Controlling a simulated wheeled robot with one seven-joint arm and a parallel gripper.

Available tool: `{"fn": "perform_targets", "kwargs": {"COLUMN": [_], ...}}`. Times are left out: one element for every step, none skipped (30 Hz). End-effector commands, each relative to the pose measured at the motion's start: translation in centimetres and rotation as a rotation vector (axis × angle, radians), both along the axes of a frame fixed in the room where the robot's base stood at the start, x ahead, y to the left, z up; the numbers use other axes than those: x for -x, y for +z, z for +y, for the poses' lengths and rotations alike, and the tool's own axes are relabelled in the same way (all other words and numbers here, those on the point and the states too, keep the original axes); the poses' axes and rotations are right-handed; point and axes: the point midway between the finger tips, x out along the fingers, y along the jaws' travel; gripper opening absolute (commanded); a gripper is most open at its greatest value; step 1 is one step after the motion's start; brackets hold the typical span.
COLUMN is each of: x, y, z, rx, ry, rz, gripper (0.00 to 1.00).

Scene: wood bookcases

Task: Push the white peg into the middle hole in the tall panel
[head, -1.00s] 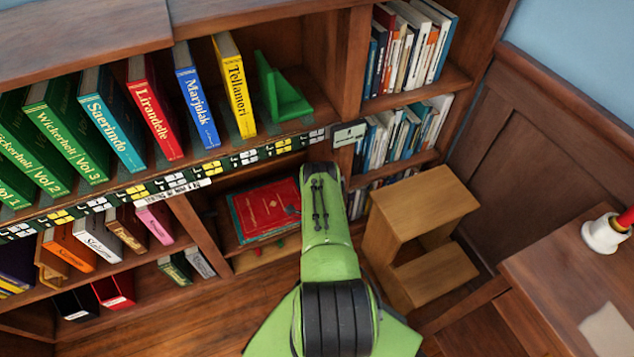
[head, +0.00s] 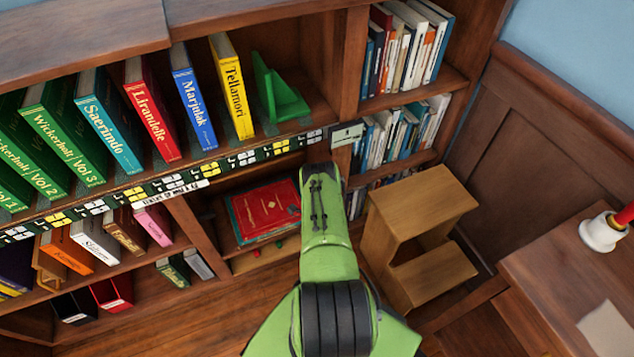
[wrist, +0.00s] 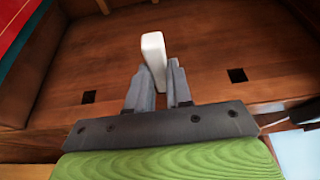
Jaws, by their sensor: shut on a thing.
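My gripper (wrist: 158,72) is shut on the white peg (wrist: 154,52) in the wrist view. The peg is a pale block, and its upper end stands out beyond the two grey fingers. Behind it is a brown wooden panel (wrist: 202,47). The middle hole is not visible; the peg and fingers cover the area between these two. In the head view my green arm hides the gripper and peg.
A bookcase with a row of upright books (head: 150,115) stands ahead. A red book (head: 268,208) lies on a lower shelf left of my arm. A wooden step stool (head: 405,210) stands close on the right, with a desk (head: 560,270) beyond it.

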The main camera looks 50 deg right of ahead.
Motion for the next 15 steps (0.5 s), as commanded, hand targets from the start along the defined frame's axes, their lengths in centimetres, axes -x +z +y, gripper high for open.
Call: {"fn": "perform_targets", "kwargs": {"x": [0.1,0.1,0.2,0.2,0.2,0.3,0.3,0.3,0.4,0.4,0.5,0.5,0.6,0.6,0.7], "y": [0.0,0.0,0.0,0.0,0.0,0.0,0.0,0.0,0.0,0.0,0.1,0.1,0.1,0.1,0.1], "z": [-0.1,-0.2,-0.3,-0.4,-0.4,-0.5,-0.6,-0.6,-0.7,-0.8,-0.8,-0.9,-1.0,-1.1,-1.1], "rx": [0.001,0.001,0.001,0.001,0.001,0.001,0.002,0.002,0.002,0.002,0.002,0.002,0.002,0.002,0.002], "ry": [0.000,0.000,0.000,0.000,0.000,0.000,0.000,0.000,0.000,0.000,0.000,0.000,0.000,0.000,0.000], "rz": [-0.001,-0.001,-0.001,0.000,-0.001,-0.001,-0.001,-0.001,-0.001,-0.001,-0.001,-0.001,-0.001,-0.001,-0.001], "gripper": [0.00,0.00,0.00,0.00,0.00,0.00,0.00,0.00,0.00,0.00,0.00,0.00,0.00,0.00,0.00]}}
